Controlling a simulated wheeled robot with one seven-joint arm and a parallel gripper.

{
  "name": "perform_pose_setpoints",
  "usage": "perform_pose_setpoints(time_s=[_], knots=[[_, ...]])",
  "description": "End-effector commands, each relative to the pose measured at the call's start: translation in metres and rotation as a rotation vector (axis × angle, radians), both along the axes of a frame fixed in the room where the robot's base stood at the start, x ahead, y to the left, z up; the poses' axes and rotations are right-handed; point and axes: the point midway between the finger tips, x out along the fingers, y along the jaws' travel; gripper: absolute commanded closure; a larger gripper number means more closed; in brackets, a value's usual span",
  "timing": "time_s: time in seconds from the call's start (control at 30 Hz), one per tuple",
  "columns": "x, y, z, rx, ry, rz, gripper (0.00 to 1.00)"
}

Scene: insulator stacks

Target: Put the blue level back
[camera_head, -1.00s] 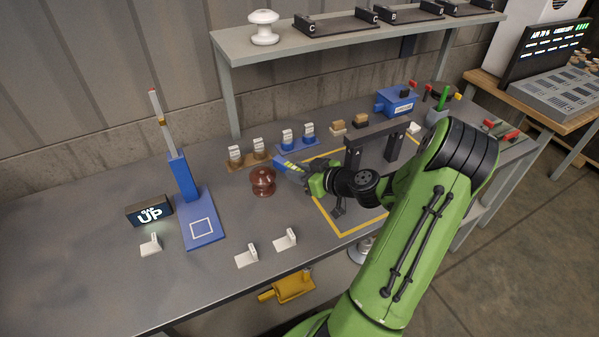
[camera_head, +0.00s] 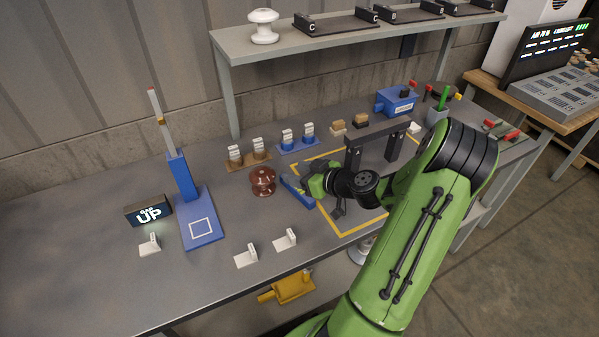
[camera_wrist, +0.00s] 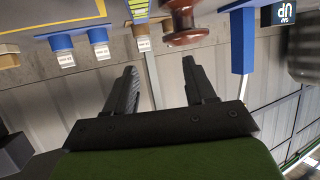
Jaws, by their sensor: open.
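The blue level (camera_head: 298,193) is a blue bar just right of the brown insulator (camera_head: 263,181), at the left edge of the yellow outline. It looks low at the tabletop; I cannot tell whether it rests flat. My gripper (camera_head: 308,182) is right beside it, its fingers partly hidden. In the wrist view my gripper (camera_wrist: 159,70) is open, with nothing between the fingers. A yellow striped strip (camera_wrist: 139,9), apparently the level's top, shows at the upper edge there, beyond the fingertips. The brown insulator also shows there (camera_wrist: 185,22).
A blue gauge stand (camera_head: 184,180) and "GAP UP" display (camera_head: 150,212) stand left. Small labelled brown (camera_head: 247,157) and blue (camera_head: 298,143) holders stand behind. White tabs (camera_head: 285,239) are in front. A dark frame (camera_head: 377,140) stands right of my gripper. The table's left side is clear.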

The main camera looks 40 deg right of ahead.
Motion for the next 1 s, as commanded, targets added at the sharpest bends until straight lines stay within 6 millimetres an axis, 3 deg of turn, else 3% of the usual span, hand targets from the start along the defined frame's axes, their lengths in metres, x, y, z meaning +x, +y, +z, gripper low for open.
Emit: perform_pose_setpoints(time_s=[0.07, 0.43, 0.57, 0.67, 0.77, 0.87, 1.0], knots=[[0.0, 0.0, 0.015, 0.002, -0.001, 0.0, 0.45], [-0.092, -0.011, 0.046, 0.0, 0.001, -0.005, 0.45], [-0.107, -0.012, 0.052, 0.0, 0.0, -0.002, 0.45], [-0.107, -0.005, 0.054, 0.002, 0.018, 0.02, 0.45], [-0.091, 0.027, 0.054, 0.012, 0.124, 0.114, 0.45], [-0.077, 0.079, 0.056, 0.012, 0.311, 0.225, 0.45], [-0.08, 0.147, 0.066, -0.04, 0.578, 0.285, 0.45]])
